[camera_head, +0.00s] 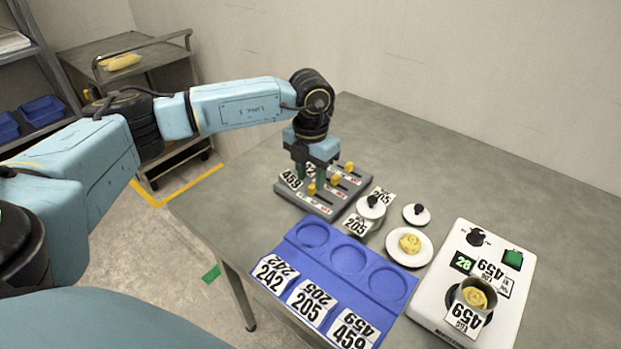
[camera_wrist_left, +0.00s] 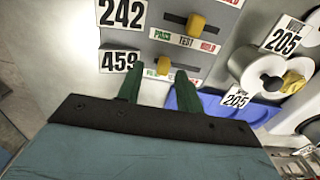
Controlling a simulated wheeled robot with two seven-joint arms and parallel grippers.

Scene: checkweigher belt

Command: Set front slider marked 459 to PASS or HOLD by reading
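The grey slider panel (camera_head: 324,208) lies on the table with several yellow-knobbed sliders. The front slider's yellow knob (camera_head: 311,189) is beside the 459 label (camera_head: 291,179). My left gripper (camera_head: 309,174) points down over this front slider. In the left wrist view the two green fingers (camera_wrist_left: 160,74) stand apart on either side of the 459 knob (camera_wrist_left: 163,66), with gaps visible. The knob appears near mid-track, between PASS and HOLD. A white scale (camera_head: 436,287) carries a cup marked 459 (camera_head: 465,318) with yellow food; its small green display (camera_head: 463,262) seems to read 28. My right gripper is not visible.
A blue tray (camera_head: 335,277) has round recesses and labels 242, 205, 459. A cup labelled 205 (camera_head: 356,226), a white plate with yellow food (camera_head: 409,246) and a small lid (camera_head: 417,214) stand between panel and scale. The table behind is clear.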

